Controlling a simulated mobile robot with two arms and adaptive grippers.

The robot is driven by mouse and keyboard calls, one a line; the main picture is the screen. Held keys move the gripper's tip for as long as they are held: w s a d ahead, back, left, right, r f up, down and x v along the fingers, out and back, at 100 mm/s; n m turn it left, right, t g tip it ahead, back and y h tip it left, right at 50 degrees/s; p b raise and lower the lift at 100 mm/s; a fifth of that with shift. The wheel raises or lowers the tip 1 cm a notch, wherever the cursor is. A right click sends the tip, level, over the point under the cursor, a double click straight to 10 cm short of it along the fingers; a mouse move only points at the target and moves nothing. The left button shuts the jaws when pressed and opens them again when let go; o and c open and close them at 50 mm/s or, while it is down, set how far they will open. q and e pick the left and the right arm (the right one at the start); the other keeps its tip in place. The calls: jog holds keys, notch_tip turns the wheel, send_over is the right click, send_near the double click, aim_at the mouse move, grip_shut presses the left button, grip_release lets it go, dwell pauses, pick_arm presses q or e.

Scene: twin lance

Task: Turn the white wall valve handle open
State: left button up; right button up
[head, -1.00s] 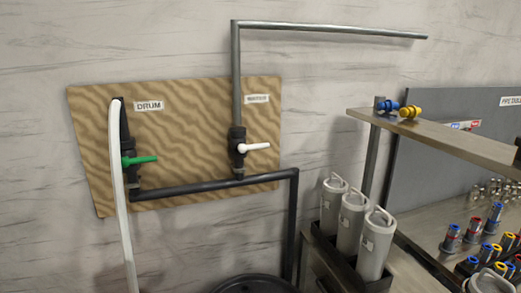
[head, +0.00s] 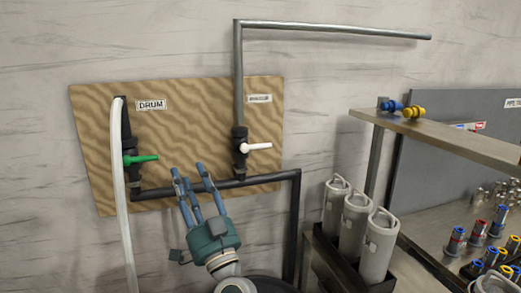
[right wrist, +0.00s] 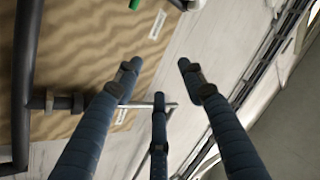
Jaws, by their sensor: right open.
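The white valve handle (head: 257,147) is on a dark valve body (head: 239,152) at the right part of a wavy-patterned brown wall board (head: 180,125). It points to the right, roughly level, across the vertical grey pipe. My right gripper (head: 190,172) has come up from below in the head view. Its blue-grey fingers are spread and empty, below and left of the white handle and apart from it. In the right wrist view the open fingers (right wrist: 160,78) show with nothing between them. My left gripper is not in view.
A green handle (head: 141,159) and a white hose (head: 119,200) are left of my gripper. A black pipe (head: 265,179) runs across the board's lower part, close to the fingers. Grey canisters (head: 353,222) and a shelf (head: 450,135) stand to the right.

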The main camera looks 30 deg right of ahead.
aim_at(261, 148)
jog(key=w+d+r+m+g+h, duration=0.1)
jog(key=d+r+m+g+h, duration=0.3)
jog(key=d+m+h, duration=0.4)
jog(key=w+d+r+m+g+h, duration=0.1)
jog(key=d+r+m+g+h, duration=0.4)
jog(key=m+h, duration=0.5)
jog(key=w+d+f+m+g+y+p, duration=0.1)
jog(key=w+d+f+g, duration=0.1)
jog(key=d, duration=0.1)
jog(key=w+d+f+m+g+y+p, duration=0.1)
jog(key=w+d+f+m+g, duration=0.1)
jog(key=d+f, duration=0.1)
jog(key=w+d+f+m+g+y+p, duration=0.1)
jog(key=w+d+f+g, duration=0.2)
jog(key=d, duration=0.2)
jog(key=shift+f+m+y, duration=0.2)
jog(key=shift+m+y, duration=0.1)
jog(key=shift+w+d+f+p, duration=0.15)
jog(key=shift+w+d+p, duration=0.15)
jog(key=shift+d, duration=0.15)
grip_shut()
